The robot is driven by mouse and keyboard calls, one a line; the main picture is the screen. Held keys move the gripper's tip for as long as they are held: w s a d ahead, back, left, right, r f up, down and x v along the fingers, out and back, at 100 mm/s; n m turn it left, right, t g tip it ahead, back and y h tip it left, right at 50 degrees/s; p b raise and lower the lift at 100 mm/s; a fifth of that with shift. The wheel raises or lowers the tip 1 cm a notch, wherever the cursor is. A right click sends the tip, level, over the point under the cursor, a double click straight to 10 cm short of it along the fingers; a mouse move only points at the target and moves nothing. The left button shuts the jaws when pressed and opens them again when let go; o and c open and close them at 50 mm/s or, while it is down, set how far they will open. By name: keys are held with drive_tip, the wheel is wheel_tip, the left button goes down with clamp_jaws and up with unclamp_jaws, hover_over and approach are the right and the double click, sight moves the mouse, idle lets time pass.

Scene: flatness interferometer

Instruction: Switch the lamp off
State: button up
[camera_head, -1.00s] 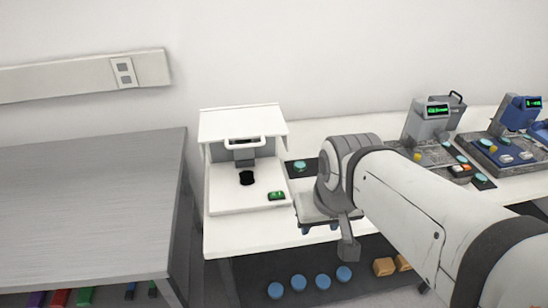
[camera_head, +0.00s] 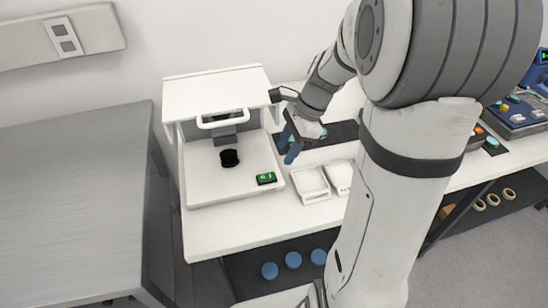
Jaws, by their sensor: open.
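The flatness interferometer is the white open-fronted instrument (camera_head: 215,95) on the white bench, with a white handle bar (camera_head: 222,119) at its front top. A black round piece (camera_head: 229,158) sits on its base under a grey block. A small dark green box with bright green marks (camera_head: 266,178) is at the front right of its base; I cannot tell whether it is the lamp's switch or a display. My gripper (camera_head: 289,145) points down with its blue fingers apart and empty, at the right side of the instrument, behind the green box and apart from it.
Two white trays (camera_head: 311,196) lie right of the instrument. A dark mat (camera_head: 343,131) with teal discs is behind my gripper. A blue instrument (camera_head: 522,105) stands far right. A grey table (camera_head: 75,190) is left, across a narrow gap. Blue round items (camera_head: 293,260) sit on the lower shelf.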

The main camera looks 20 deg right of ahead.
sight(273, 175)
drive_tip(key=x, duration=0.7)
drive_tip(key=shift+a+f, duration=0.1)
drive_tip(key=shift+f, duration=0.2)
drive_tip(key=shift+s, duration=0.1)
drive_tip(key=shift+c, duration=0.2)
